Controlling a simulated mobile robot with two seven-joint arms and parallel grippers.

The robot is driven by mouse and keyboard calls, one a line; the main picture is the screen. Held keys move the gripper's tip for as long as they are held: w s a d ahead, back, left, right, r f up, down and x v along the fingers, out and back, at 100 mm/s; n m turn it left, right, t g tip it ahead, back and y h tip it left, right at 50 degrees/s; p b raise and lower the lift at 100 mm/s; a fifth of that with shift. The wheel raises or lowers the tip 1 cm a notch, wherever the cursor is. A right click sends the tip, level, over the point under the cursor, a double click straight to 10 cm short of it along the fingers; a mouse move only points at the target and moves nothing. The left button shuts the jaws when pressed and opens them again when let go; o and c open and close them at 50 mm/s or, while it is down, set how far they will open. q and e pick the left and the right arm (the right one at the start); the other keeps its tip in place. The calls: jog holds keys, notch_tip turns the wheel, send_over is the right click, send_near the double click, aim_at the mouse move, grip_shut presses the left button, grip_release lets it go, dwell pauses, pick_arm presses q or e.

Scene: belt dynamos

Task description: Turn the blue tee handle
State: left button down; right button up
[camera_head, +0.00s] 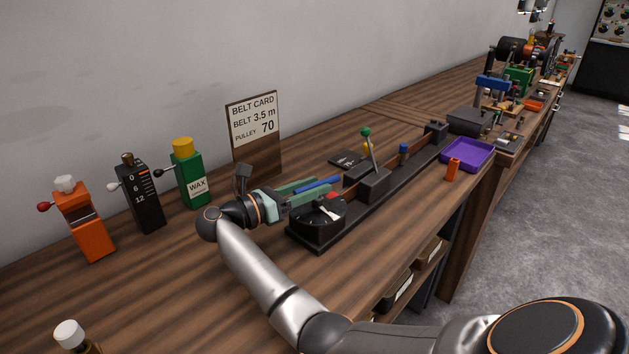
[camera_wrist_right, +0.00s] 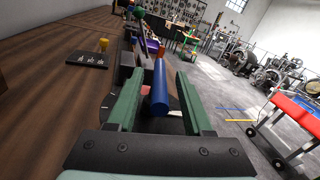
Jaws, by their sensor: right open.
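The blue tee handle (camera_head: 318,186) shows as a blue bar above the dial end of the long black bench device (camera_head: 322,234). My right gripper (camera_head: 325,188) is open, with its green fingers on either side of the blue bar. In the right wrist view the blue bar (camera_wrist_right: 160,90) lies lengthwise between the two fingers, with gaps on both sides. The handle's stem is hidden. A black dial (camera_head: 318,216) with a white pointer and a red part sits beneath the fingers. My left gripper is not in view.
A green-knobbed lever (camera_head: 366,133) stands farther along the device. A purple tray (camera_head: 470,168) and an orange cylinder (camera_head: 452,170) are to the right. The belt card (camera_head: 253,120), a green wax bottle (camera_head: 188,178), a black counter (camera_head: 142,205) and an orange dispenser (camera_head: 90,235) stand along the wall side.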

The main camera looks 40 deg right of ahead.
jog(key=shift+d, duration=0.35)
jog(key=shift+c, duration=0.3)
grip_shut()
